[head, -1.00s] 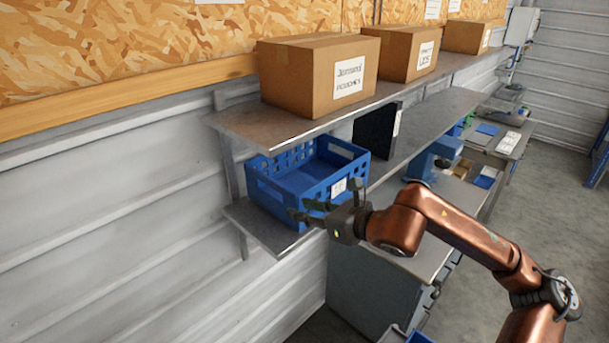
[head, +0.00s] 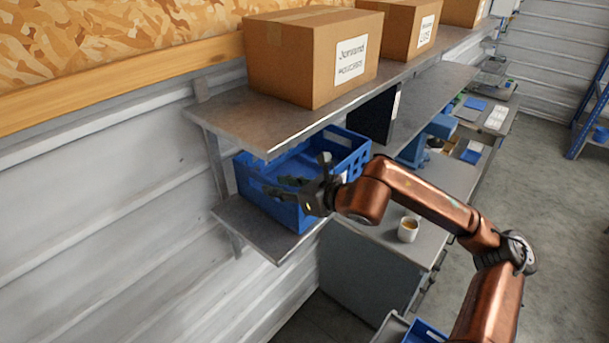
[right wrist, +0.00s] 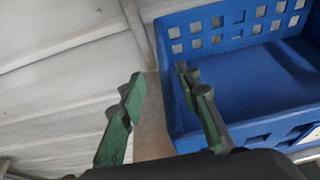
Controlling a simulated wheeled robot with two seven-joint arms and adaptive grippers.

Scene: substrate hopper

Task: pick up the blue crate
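The blue crate (head: 262,205) sits on a lower metal shelf under a higher shelf. It has slotted walls, and the part of its inside that shows in the right wrist view (right wrist: 255,85) looks empty. My right gripper (head: 283,188) is at the crate's near side, in front of its rim, and hides part of it. In the right wrist view its fingers (right wrist: 160,100) are apart. One finger shows outside the crate and the other over its inside, with the crate's side wall between them in the picture. I cannot tell whether they touch it. My left gripper is out of view.
The upper shelf (head: 225,117) hangs close above the crate and bears cardboard boxes (head: 310,62). The lower shelf (head: 262,238) has a bare front edge. A white mug (head: 408,229) stands on the grey cabinet top to the right, below my right arm.

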